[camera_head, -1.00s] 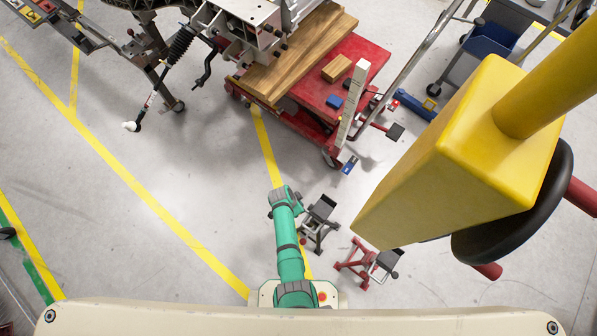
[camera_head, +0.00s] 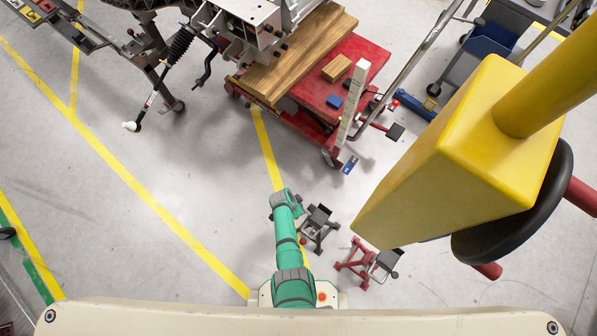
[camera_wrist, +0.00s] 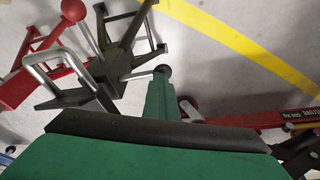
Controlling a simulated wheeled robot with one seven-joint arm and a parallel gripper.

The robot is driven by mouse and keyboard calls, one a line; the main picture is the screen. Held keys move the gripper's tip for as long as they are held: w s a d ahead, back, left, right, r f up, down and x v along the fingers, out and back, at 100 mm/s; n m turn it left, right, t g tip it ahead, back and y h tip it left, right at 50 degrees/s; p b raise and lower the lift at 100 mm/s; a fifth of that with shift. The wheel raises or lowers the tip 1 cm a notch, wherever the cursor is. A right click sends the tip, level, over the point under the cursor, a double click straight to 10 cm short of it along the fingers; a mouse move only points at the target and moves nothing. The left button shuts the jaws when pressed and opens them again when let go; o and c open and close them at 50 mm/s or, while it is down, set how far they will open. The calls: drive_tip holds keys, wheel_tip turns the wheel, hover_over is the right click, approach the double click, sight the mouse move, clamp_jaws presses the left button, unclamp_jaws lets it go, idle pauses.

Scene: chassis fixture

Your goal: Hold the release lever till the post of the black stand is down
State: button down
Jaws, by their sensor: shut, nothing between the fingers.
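The black stand (camera_head: 318,224) is on the floor just right of my arm in the head view. It also shows at the upper left of the wrist view (camera_wrist: 128,52), its dark legs spread. The head view hides the fingers. How high the post stands is unclear.
A red lift table (camera_head: 352,72) with wooden blocks is ahead. A yellow post (camera_head: 465,150) hangs large at right. Floor at left is clear.

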drive_tip(key=shift+r, duration=2.7)
drive_tip(key=s+r+n+t+y, duration=0.3)
drive_tip(key=s+r+n+t, duration=0.3)
drive_tip(key=s+r, duration=0.8)
drive_tip(key=s+r+n+t, duration=0.2)
drive_tip(key=s+r+t, duration=0.1)
drive_tip(key=r, duration=1.5)
drive_tip(key=s+r+n+t, duration=0.3)
drive_tip(key=s+r+t, duration=0.1)
drive_tip(key=r, duration=1.3)
drive_tip(key=shift+s+d+r, duration=0.4)
drive_tip(key=shift+s, duration=0.1)
